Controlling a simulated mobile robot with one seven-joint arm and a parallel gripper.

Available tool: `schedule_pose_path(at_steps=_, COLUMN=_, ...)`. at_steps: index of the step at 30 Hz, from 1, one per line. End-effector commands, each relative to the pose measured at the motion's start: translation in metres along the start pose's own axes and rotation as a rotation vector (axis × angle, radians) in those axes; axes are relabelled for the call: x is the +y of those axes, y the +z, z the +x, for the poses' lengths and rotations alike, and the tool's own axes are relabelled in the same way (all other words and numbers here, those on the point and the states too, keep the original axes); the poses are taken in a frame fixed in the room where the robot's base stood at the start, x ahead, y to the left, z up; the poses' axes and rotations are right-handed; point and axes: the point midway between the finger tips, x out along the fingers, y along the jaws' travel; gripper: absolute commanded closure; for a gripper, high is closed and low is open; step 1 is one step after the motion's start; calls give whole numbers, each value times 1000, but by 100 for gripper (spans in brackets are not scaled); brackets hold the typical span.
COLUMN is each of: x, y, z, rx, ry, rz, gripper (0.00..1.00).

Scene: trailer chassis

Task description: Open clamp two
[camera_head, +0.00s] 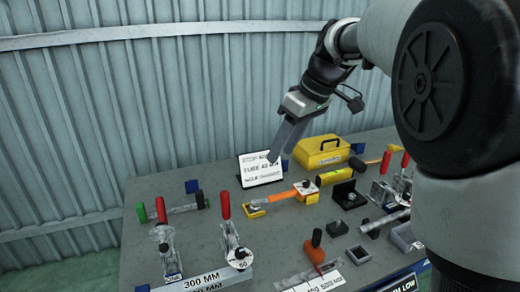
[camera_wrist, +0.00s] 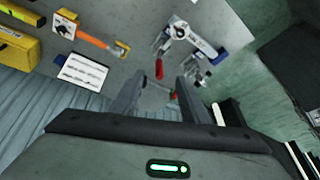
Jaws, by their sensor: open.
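Two metal toggle clamps with upright red handles stand at the front left of the grey table. The left clamp (camera_head: 165,240) and the clamp to its right (camera_head: 232,238) sit side by side; the latter has a round white disc. More red-handled metal clamps (camera_head: 383,190) stand at the right, partly hidden by my arm. I cannot read which is clamp two. My gripper (camera_head: 276,157) is open and empty above the back of the table, apart from the clamps. In the wrist view, a red handle (camera_wrist: 159,69) shows beyond the open fingers of my gripper (camera_wrist: 157,96).
A white sign (camera_head: 260,170) and a yellow toolbox (camera_head: 322,151) stand at the back. A corrugated wall rises behind.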

Motion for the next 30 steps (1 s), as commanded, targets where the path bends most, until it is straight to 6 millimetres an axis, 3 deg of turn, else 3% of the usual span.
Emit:
schedule_pose_path(at_steps=1, x=9, y=-18, z=34, rx=-13, ry=-31, rz=-88, gripper=59)
schedule_pose_path(at_steps=3, x=14, y=-40, z=65, rx=-19, ry=-66, rz=-212, gripper=59)
schedule_pose_path(at_steps=9, x=13, y=-82, z=135, rx=-27, ry=-139, rz=-491, gripper=59)
schedule_pose_path(at_steps=13, x=10, y=-92, z=154, rx=-27, ry=-159, rz=-574, gripper=59)
schedule_pose_path(at_steps=20, x=5, y=-91, z=180, rx=-28, ry=-166, rz=-589, gripper=59)
schedule_pose_path(at_steps=30, x=-5, y=-85, z=252, rx=-30, ry=-165, rz=-586, gripper=59)
